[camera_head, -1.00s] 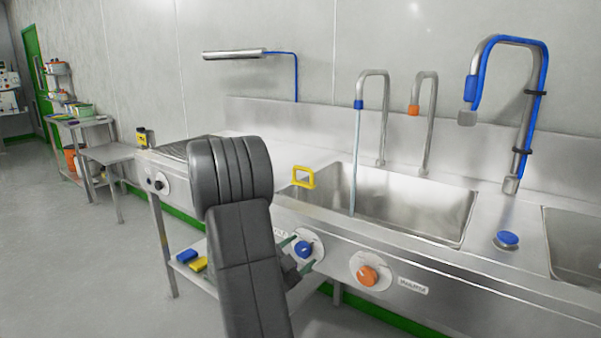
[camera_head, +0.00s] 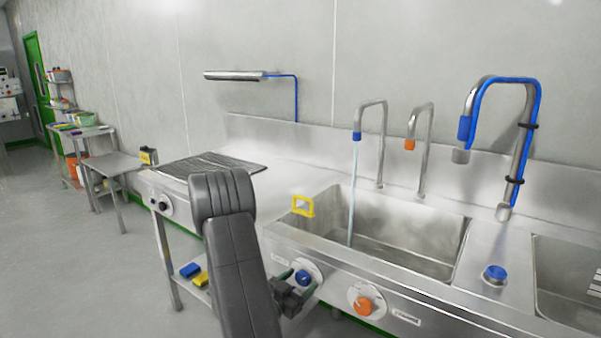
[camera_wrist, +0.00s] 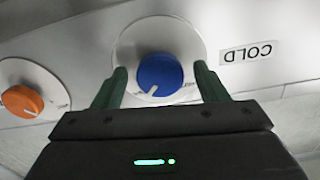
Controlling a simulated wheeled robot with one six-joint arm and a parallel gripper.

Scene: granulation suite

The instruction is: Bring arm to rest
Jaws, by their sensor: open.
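My gripper (camera_head: 292,283) is at the front panel of the sink unit, close to the blue knob (camera_head: 303,277). In the wrist view my gripper (camera_wrist: 163,82) is open. Its green fingers stand on either side of the blue knob (camera_wrist: 160,74), which has a white pointer line and a COLD label (camera_wrist: 247,52) beside it. I cannot tell whether the fingers touch the knob. My grey arm covers part of the unit's front in the head view. Water runs from the blue-collared tap (camera_head: 357,134) into the sink.
An orange knob (camera_head: 364,305) is right of the blue one. The sink basin (camera_head: 400,250) has a yellow handle-shaped piece (camera_head: 303,206) at its left rim. A blue button (camera_head: 495,273) is on the counter. Blue and yellow items (camera_head: 190,270) lie on the lower shelf. Open floor is at left.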

